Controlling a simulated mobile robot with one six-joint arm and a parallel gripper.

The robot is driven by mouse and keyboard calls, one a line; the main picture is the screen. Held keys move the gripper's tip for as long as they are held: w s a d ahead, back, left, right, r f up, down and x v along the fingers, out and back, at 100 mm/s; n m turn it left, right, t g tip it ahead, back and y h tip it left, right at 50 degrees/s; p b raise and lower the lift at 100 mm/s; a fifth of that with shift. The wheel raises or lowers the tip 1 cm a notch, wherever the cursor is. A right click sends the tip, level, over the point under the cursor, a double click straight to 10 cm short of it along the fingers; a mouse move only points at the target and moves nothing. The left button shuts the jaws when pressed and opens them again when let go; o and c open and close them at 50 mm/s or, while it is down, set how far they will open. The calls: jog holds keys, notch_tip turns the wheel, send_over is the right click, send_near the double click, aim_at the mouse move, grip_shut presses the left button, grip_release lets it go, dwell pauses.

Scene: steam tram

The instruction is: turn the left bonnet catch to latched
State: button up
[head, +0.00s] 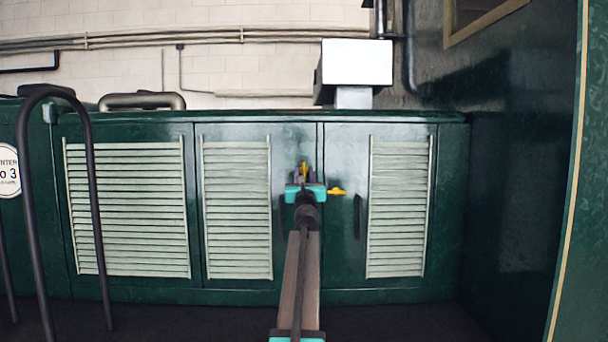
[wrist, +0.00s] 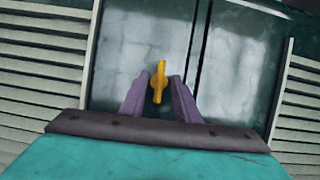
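The left bonnet catch (head: 304,167) is a small yellow handle on the green bonnet, just left of the seam between two doors. In the wrist view the catch (wrist: 159,82) stands roughly upright. My gripper (head: 303,178) is in front of it, with its purple fingers (wrist: 160,92) open, one on each side of the catch. The fingertips look close to it; contact is not clear. A second yellow catch (head: 337,191) lies level, right of the seam. My gripper hides the lower part of the left catch in the head view.
Louvred panels (head: 237,207) flank the doors, with another louvred panel (head: 398,207) on the right. Dark upright handles (head: 358,217) sit on the doors. A dark curved rail (head: 92,190) stands at the left. A white box (head: 356,62) rises above the bonnet top.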

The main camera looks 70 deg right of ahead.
jog(key=shift+w+d+r, duration=0.1)
jog(key=shift+d+r, duration=0.05)
jog(key=shift+d, duration=0.15)
jog(key=shift+c, duration=0.2)
grip_shut()
jog(key=shift+n+t+y+p, duration=0.3)
jog(key=shift+n+t+p, duration=0.1)
jog(key=shift+n, duration=0.4)
jog(key=n+t, duration=0.1)
jog(key=n, duration=0.1)
jog(key=shift+r+n+y+p, duration=0.1)
jog(key=shift+n+y+p, duration=0.2)
jog(key=shift+p, duration=0.1)
jog(key=n, duration=0.2)
jog(key=n+t+y, duration=0.1)
jog(key=shift+n+t+y, duration=0.3)
jog(key=shift+n, duration=0.1)
jog(key=n+y, duration=0.1)
jog(key=n, duration=0.3)
jog(key=n+t+y+b, duration=0.1)
jog(key=n+y, duration=0.1)
jog(key=n, duration=0.2)
jog(key=shift+d, duration=0.1)
jog(key=n+y+b, duration=0.1)
jog(key=n+y, duration=0.1)
jog(key=n, duration=0.4)
